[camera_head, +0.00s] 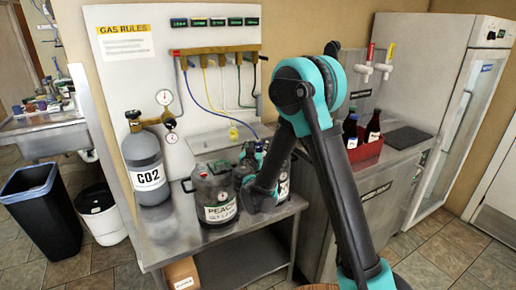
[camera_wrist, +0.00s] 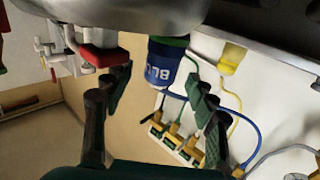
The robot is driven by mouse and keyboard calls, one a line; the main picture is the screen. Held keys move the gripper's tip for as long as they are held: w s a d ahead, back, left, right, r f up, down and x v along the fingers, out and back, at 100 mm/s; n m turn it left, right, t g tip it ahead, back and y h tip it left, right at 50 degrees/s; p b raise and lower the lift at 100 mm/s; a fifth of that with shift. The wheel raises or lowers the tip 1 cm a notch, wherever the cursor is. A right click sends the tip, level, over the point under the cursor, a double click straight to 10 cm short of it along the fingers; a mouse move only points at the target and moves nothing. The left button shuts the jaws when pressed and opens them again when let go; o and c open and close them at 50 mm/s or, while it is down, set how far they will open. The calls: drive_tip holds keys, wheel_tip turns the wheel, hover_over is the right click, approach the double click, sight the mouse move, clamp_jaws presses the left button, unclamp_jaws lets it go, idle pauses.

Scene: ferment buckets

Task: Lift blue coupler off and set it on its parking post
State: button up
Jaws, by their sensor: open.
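The blue coupler (camera_wrist: 165,62), with a blue band and partly readable white lettering, is at the upper middle of the wrist view. It sits against a rounded grey metal body (camera_wrist: 140,14). My gripper (camera_wrist: 158,88) is open, with dark fingers spread on both sides of the coupler and no clear contact. In the head view my gripper (camera_head: 257,160) is at the bench among the kegs, largely hidden by my own arm. I cannot make out the blue coupler or the parking post there. A blue hose (camera_head: 205,98) runs down from the manifold behind it.
A keg labelled PEACH (camera_head: 214,195) stands left of my gripper, and a CO2 cylinder (camera_head: 146,168) farther left. A yellow coupler (camera_head: 233,132) is by the wall panel, under the gas manifold (camera_head: 215,50). A red crate of bottles (camera_head: 366,150) stands to the right.

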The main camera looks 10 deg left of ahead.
drive_tip(key=w, duration=0.2)
drive_tip(key=shift+w+d, duration=0.15)
drive_tip(key=shift+w, duration=0.25)
clamp_jaws()
